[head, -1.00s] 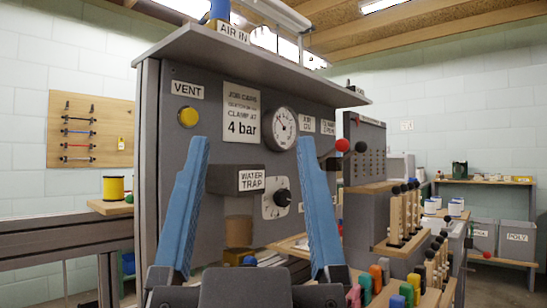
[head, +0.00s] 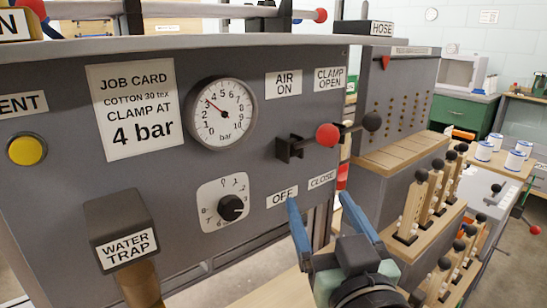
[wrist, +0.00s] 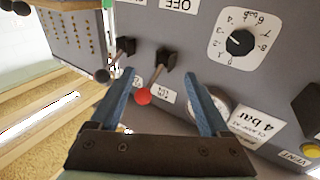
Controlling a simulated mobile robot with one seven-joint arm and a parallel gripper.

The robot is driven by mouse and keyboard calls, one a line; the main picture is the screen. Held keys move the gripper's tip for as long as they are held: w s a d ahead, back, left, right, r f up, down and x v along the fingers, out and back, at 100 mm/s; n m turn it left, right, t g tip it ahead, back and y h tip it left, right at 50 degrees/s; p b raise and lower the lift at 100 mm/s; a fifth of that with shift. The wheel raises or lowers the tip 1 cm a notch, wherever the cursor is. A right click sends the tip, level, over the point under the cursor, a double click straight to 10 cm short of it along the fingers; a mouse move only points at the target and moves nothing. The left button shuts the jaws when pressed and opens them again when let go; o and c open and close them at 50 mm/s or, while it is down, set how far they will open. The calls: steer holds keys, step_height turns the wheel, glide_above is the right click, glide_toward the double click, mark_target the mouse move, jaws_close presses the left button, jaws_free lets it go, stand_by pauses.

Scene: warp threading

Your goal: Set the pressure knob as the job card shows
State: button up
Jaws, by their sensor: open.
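The job card (head: 131,108) on the grey panel reads "COTTON 30 tex, CLAMP AT 4 bar". The pressure knob (head: 231,208) is black on a white numbered dial plate, below the round gauge (head: 223,113); its exact setting is too small to read. The gauge needle points up and left, near 3. My gripper (head: 319,200) is open and empty, to the right of the knob and apart from it. In the wrist view the knob (wrist: 240,42) appears upside down, up and right of my open fingers (wrist: 160,77).
A red-ball lever (head: 327,135) and a black-ball lever (head: 372,122) stick out from the panel right of the gauge. The water trap (head: 124,238) juts out lower left of the knob. A yellow vent button (head: 27,149) is at left. Wooden racks (head: 418,205) stand at right.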

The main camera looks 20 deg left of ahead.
step_height(320, 180, down, 2)
steer(key=s+a+n+g+y+p, duration=0.1)
steer(key=g+y+p, duration=0.2)
steer(key=p, duration=0.2)
steer(key=n+g+y+p, duration=0.2)
steer(key=g+y+p, duration=0.1)
steer(key=g+p, duration=0.15)
glide_toward(234, 208)
steer(key=shift+t, duration=0.45)
steer(key=x, duration=0.3)
steer(key=p+x, duration=0.1)
steer(key=x, duration=0.1)
steer(key=p+x, duration=0.1)
steer(key=x, duration=0.2)
steer(key=shift+a+f, duration=0.3)
steer(key=shift+a, duration=0.1)
steer(key=shift+c, duration=0.2)
jaws_close()
steer(key=m, duration=0.4)
steer(key=shift+o, duration=0.2)
jaws_free()
